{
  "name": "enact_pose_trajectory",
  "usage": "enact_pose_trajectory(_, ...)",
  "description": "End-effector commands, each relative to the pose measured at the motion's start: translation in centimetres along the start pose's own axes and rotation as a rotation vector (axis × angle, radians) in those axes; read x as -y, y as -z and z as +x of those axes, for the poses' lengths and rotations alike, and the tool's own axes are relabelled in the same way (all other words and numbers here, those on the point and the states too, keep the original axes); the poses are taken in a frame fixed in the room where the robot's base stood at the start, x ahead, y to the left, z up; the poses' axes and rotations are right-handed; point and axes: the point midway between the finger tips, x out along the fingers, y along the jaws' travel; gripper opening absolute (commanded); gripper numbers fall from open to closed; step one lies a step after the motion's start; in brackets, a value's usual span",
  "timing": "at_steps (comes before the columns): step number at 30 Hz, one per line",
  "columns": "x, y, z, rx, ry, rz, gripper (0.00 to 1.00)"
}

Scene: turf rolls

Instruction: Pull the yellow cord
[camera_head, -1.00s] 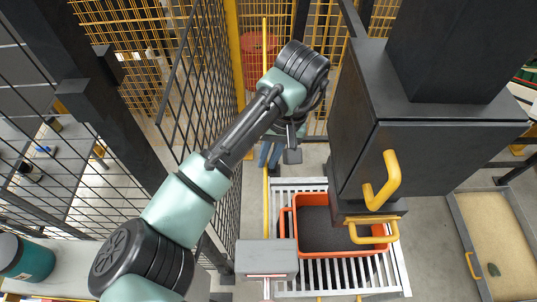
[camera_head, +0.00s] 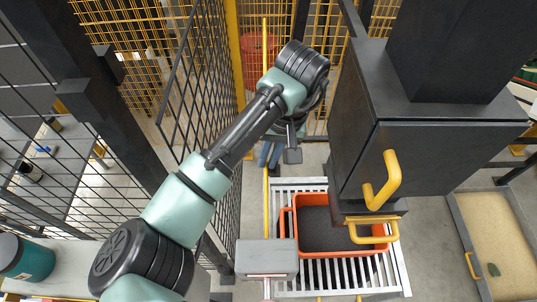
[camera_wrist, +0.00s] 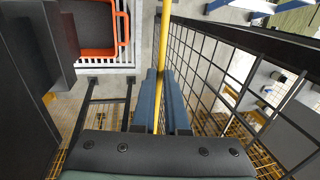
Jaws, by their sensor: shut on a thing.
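The yellow cord (camera_head: 265,215) hangs upright in the head view, left of the orange crate. In the wrist view the cord (camera_wrist: 166,30) runs down between the two blue fingers. My gripper (camera_head: 270,155) is shut on the cord, and the fingers close around it in the wrist view (camera_wrist: 160,75). The part of the cord behind my wrist is hidden in the head view.
An orange crate (camera_head: 342,256) with dark contents stands on a slatted conveyor (camera_head: 330,286). A large dark machine housing (camera_head: 440,150) with yellow handles is to its right. A black mesh fence (camera_head: 185,100) is close on the left. A grey box (camera_head: 267,256) stands in front.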

Motion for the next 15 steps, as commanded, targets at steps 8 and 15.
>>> enact_pose_trajectory(8,0.0,0.01,-0.04,-0.001,0.0,0.0,0.0)
enact_pose_trajectory(15,-0.19,0.0,0.63,0.0,-0.002,0.0,0.0)
